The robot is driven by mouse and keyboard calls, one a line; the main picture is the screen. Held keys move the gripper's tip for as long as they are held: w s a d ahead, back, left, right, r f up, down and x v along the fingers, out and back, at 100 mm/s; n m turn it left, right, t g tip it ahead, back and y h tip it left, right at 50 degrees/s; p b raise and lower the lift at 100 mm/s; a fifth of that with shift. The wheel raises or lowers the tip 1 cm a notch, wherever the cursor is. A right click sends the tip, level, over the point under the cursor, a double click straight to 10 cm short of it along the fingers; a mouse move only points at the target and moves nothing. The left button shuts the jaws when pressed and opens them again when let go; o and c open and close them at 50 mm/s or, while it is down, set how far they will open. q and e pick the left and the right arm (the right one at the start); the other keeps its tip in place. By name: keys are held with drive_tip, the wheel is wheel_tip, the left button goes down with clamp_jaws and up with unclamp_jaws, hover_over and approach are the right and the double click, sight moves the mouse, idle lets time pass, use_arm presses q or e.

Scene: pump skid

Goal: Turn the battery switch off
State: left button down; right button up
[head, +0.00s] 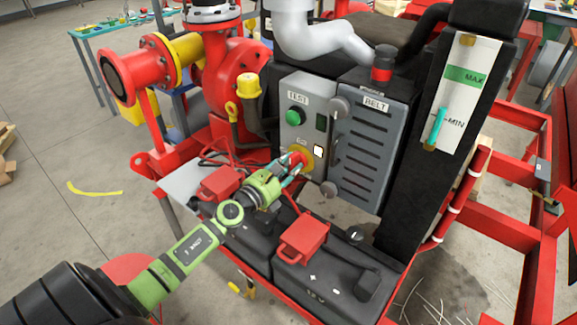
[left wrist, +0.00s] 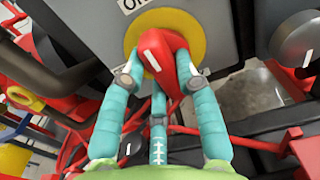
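The battery switch is a red handle (head: 299,158) on a yellow round plate on the front of a grey control box (head: 296,92). In the left wrist view the red handle (left wrist: 166,62) stands out from the yellow plate (left wrist: 197,42), with part of an "ON" label above it. My left gripper (head: 288,163) is at the handle. Its teal fingers (left wrist: 160,80) lie on both sides of the handle and appear to touch it, with a third finger below. The exact contact is partly hidden. My right gripper is in neither view.
A green button (head: 296,116) sits above the switch. A grey belt guard (head: 364,150) with round knobs stands close on the right. Black batteries (head: 325,285) with red terminal covers (head: 302,238) lie below my left arm. A red pump (head: 232,70) is on the left.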

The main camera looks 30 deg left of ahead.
use_arm(q)
drive_tip(key=shift+n, duration=1.3)
drive_tip(key=n+p, duration=0.1)
drive_tip(key=n, duration=0.5)
drive_tip(key=shift+f, duration=0.15)
drive_tip(key=n+p, duration=0.1)
drive_tip(key=n, duration=0.3)
drive_tip(key=shift+d+n, duration=0.15)
drive_tip(key=shift+n, duration=0.25)
drive_tip(key=n+p, duration=0.1)
drive_tip(key=n, duration=0.3)
drive_tip(key=shift+d+f+n, duration=0.1)
drive_tip(key=shift+f+n, duration=0.05)
drive_tip(key=shift+n, duration=0.15)
drive_tip(key=c, duration=0.9)
unclamp_jaws()
